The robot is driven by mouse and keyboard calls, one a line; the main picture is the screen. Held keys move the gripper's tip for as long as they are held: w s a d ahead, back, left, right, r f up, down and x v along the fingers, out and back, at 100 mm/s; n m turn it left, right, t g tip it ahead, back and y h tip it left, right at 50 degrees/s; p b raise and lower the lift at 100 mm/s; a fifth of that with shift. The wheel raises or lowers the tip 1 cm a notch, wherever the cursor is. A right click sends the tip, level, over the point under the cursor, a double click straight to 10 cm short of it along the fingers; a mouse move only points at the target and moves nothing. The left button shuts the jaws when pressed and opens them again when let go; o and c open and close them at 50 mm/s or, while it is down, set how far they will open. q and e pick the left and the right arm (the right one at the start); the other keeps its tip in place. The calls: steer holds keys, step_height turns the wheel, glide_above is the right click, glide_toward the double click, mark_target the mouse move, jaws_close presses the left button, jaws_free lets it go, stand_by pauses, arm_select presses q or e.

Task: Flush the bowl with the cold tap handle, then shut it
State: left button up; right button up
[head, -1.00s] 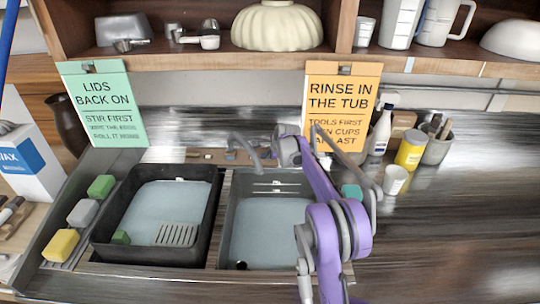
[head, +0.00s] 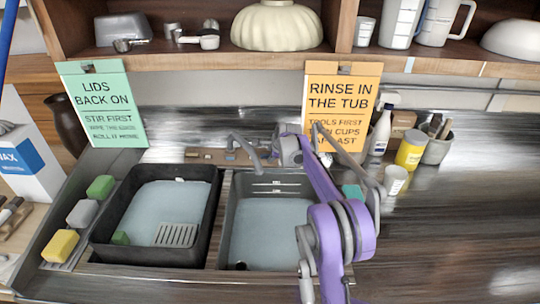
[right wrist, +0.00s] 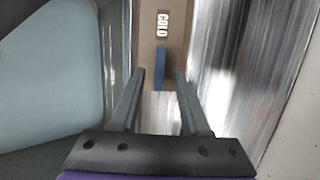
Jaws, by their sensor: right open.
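The right sink bowl (head: 268,232) is a grey basin with pale water in it, and the grey tap spout (head: 245,150) arches at its back edge. My right gripper (right wrist: 160,78) is open at the tap deck, pointing along it. In the right wrist view the blue cold tap handle (right wrist: 161,62) lies in line with the gap between the fingertips, with no clear contact. A COLD label (right wrist: 163,25) sits beyond it on the brown deck. In the head view the right wrist hides much of the handle area. My left gripper is not in view.
A black tub (head: 103,252) with water and a grey grate stands left of the bowl. Sponges (head: 82,213) line the far left. A white cup (head: 396,181), yellow can (head: 411,151) and spray bottle (head: 381,132) stand right of my arm. The counter at front right is clear.

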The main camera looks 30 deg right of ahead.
steer(key=v, duration=0.6)
steer(key=shift+s+r, duration=0.15)
steer(key=shift+r, duration=0.05)
